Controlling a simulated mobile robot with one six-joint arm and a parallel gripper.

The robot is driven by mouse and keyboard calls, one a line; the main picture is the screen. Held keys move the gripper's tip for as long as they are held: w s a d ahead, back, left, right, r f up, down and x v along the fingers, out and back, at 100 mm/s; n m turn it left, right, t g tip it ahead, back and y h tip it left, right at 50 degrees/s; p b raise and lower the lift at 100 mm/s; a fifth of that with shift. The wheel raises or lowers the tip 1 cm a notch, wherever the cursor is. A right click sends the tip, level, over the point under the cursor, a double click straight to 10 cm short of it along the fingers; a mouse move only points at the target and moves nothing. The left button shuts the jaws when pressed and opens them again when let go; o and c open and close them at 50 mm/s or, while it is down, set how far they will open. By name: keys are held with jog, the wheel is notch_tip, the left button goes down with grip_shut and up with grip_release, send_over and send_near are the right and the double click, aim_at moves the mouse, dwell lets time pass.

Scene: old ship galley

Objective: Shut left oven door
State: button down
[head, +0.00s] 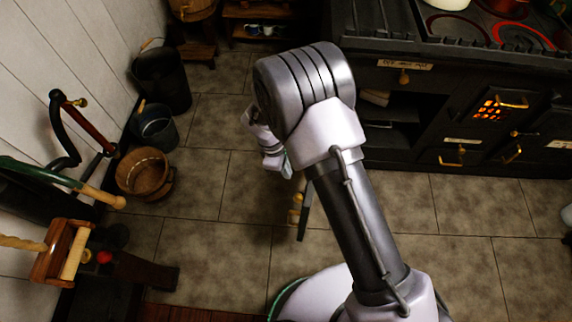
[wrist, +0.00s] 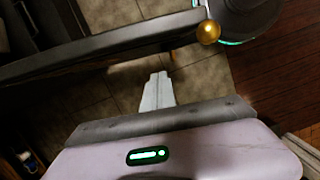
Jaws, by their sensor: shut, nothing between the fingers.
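The left oven door (head: 304,212) is swung open. In the head view only its dark free end, with a brass knob, shows; my arm hides the rest. In the wrist view the door (wrist: 110,42) crosses the upper part as a dark slab, with the brass knob at its right end. The stove's left oven opening (head: 392,111) is uncovered and shows a dark, shelved inside. My gripper (head: 286,170) is partly hidden by my arm, just left of the door. In the wrist view my gripper (wrist: 158,78) is shut and empty, its tips close to the door; contact cannot be told.
The black stove (head: 450,165) stands at the upper right, with other brass-handled doors and a glowing grate. Buckets (head: 160,80) and a wooden tub (head: 144,172) line the left wall. A wooden rack (head: 62,250) is at lower left. Tiled floor (head: 225,190) lies clear between.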

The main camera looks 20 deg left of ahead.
jog(key=d, duration=0.1)
jog(key=d+f+b, duration=0.1)
jog(key=d, duration=0.1)
jog(key=d+f+b, duration=0.1)
jog(key=shift+w+d+f, duration=0.1)
jog(key=shift+w+d, duration=0.05)
jog(key=shift+d, duration=0.25)
